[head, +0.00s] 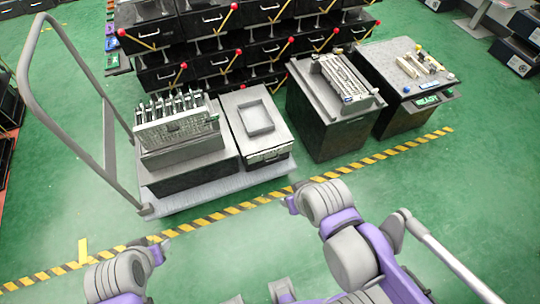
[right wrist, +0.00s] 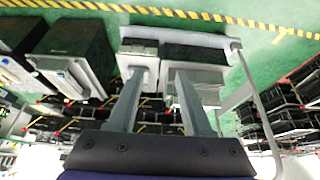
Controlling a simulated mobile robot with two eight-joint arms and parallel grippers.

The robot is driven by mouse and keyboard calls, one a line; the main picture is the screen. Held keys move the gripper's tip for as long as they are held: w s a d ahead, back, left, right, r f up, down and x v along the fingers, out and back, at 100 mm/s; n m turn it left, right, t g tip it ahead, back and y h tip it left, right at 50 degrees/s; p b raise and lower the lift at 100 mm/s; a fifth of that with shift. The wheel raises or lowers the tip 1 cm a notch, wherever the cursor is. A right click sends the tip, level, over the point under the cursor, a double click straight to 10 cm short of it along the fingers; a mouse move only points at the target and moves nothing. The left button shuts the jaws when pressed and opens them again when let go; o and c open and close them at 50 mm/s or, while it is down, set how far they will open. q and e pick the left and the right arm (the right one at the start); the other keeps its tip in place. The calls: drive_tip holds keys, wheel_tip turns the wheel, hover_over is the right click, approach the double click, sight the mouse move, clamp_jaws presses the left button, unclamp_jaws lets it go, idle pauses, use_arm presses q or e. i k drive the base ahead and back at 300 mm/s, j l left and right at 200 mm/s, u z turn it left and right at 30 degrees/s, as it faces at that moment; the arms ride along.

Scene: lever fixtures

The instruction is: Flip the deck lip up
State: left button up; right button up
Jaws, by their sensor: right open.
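A flatbed trolley with a grey push handle (head: 100,120) stands at the left in the head view. Its pale deck (head: 225,188) has its near edge facing me; I cannot make out a separate lip on it. The deck also shows upside down in the right wrist view (right wrist: 232,48). My right gripper (right wrist: 160,70) is open and empty, its two fingers apart and pointing toward the trolley's load. In the head view my right arm is right of the trolley's near corner. My left gripper (head: 160,246) is low at the left, short of the deck; its fingers are unclear.
The trolley carries a black box with a rack of tools (head: 180,120) and a box with a grey tray (head: 257,118). Two dark cabinets (head: 335,130) stand to the right. Yellow-black floor tape (head: 225,212) crosses between me and them. Green floor nearby is clear.

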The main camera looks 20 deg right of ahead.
sight(264, 155)
drive_tip(key=z, duration=1.65)
drive_tip(key=i, duration=0.5)
